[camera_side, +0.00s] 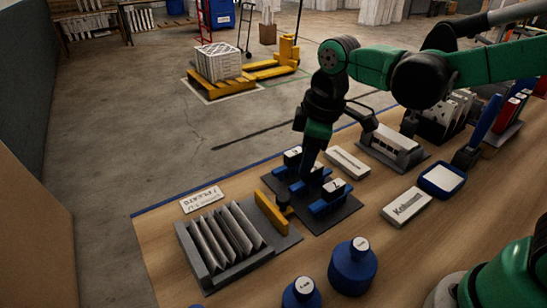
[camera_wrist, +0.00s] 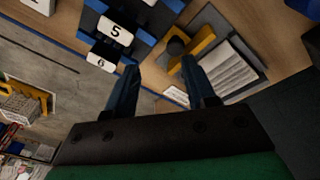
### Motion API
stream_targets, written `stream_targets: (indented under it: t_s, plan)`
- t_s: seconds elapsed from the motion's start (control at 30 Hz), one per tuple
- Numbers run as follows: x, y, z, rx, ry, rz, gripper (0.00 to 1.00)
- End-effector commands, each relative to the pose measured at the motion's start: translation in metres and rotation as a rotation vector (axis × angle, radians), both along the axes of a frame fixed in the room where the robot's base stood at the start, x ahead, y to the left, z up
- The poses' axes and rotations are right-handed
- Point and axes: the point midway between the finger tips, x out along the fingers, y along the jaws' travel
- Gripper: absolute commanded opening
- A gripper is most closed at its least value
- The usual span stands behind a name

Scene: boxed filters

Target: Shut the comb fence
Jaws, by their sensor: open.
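The comb fence is an upright yellow bar (camera_side: 272,213) on a grey base plate, with a dark knob (camera_side: 284,206) on its right side. It stands apart from the row of pleated filters (camera_side: 226,236) in the grey comb tray (camera_side: 212,283), with bare plate between. In the wrist view the yellow fence (camera_wrist: 203,42) and knob (camera_wrist: 176,46) lie just beyond the right finger. My gripper (camera_side: 301,184) is above the blue blocks, right of the fence. In the wrist view my gripper (camera_wrist: 160,68) is open, with nothing held between its fingers; contact cannot be told.
Blue numbered blocks (camera_side: 331,197) on a dark plate stand close right of the fence. Blue round containers (camera_side: 352,266) stand in front. A white label card (camera_side: 202,199) lies behind the comb tray. A blue-rimmed tray (camera_side: 442,180) and a grey rack (camera_side: 393,147) are farther right.

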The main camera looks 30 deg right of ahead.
Motion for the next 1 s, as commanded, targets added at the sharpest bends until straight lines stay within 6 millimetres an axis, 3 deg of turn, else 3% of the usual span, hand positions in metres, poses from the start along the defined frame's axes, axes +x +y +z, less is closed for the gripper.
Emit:
stream_targets:
  t_s: [0.1, 0.3, 0.8, 1.0]
  plan:
    - [0.012, 0.017, -0.016, -0.038, 0.087, 0.175, 0.49]
    - [0.019, 0.031, -0.034, -0.066, 0.170, 0.343, 0.49]
    - [0.020, 0.033, -0.086, -0.069, 0.178, 0.363, 0.49]
    - [0.020, 0.033, -0.092, -0.068, 0.178, 0.362, 0.49]
